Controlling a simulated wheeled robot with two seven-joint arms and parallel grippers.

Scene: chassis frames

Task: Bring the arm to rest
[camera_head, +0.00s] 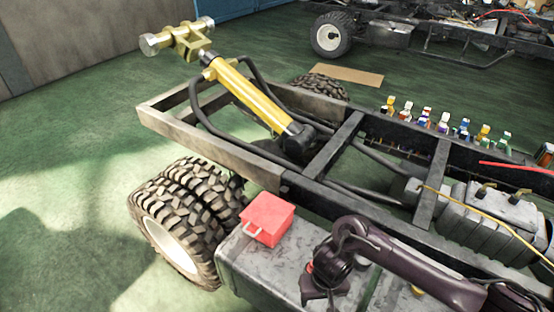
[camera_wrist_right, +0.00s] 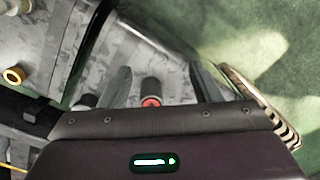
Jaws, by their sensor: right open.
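My right arm comes in from the lower right in the head view. Its dark gripper (camera_head: 325,290) hangs over the grey metal box (camera_head: 250,262) on the side of the chassis. In the wrist view the two fingers of my right gripper (camera_wrist_right: 160,88) stand apart. A small dark cylinder with a red end (camera_wrist_right: 151,101) shows between them; I cannot tell whether the fingers touch it. My left arm and gripper are not in view.
A red box with a handle (camera_head: 267,218) sits on the grey box, left of my gripper. The chassis frame (camera_head: 330,150), large tyres (camera_head: 165,215) and a grey tank (camera_head: 490,215) are close by. Several small coloured fittings line the far rail. Green floor at left is clear.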

